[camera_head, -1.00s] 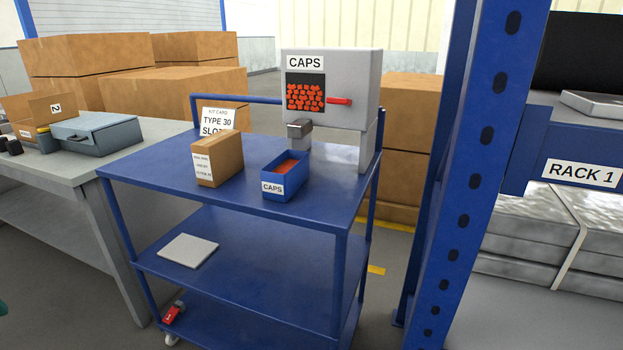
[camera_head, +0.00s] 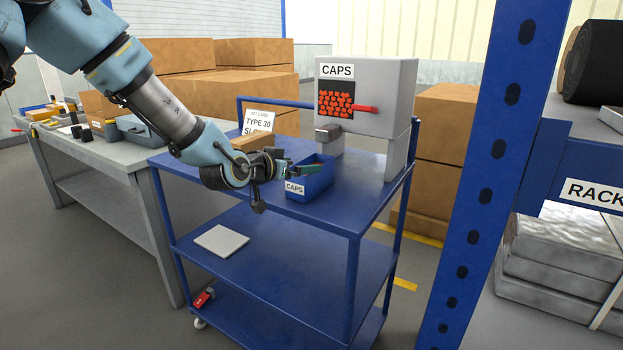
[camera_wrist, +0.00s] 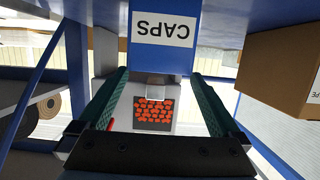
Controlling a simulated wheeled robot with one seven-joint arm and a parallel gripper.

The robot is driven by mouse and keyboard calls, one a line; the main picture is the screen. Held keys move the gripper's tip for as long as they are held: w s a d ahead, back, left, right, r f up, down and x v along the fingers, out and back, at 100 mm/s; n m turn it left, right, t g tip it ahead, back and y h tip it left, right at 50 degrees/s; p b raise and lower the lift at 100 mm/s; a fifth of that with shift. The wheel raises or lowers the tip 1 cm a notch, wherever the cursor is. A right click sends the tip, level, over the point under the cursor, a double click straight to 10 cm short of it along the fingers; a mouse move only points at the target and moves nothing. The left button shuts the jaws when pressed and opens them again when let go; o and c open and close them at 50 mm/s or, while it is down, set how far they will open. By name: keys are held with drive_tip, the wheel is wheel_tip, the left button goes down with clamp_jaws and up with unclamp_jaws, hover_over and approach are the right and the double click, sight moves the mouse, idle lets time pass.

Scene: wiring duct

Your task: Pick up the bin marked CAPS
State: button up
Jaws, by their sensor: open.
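The blue bin with a white CAPS label (camera_head: 294,187) stands on the top shelf of the blue cart, below the dispenser spout. My gripper (camera_head: 314,168) reaches in from the left at the bin's rim, and one green finger overlaps the bin in the head view. In the wrist view, which is upside down, the bin's labelled front (camera_wrist: 162,60) faces me. The inside of the bin is mostly hidden.
The grey CAPS dispenser (camera_head: 385,85) stands behind the bin. A blue rack post (camera_head: 490,180) rises at right. A grey workbench (camera_head: 105,160) is at left.

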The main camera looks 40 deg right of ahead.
drive_tip(key=shift+p+x, duration=1.15)
drive_tip(key=shift+x, duration=1.9)
drive_tip(key=shift+s+f, duration=0.1)
drive_tip(key=shift+s, duration=0.05)
drive_tip(key=shift+c, duration=0.4)
drive_tip(key=c, duration=1.4)
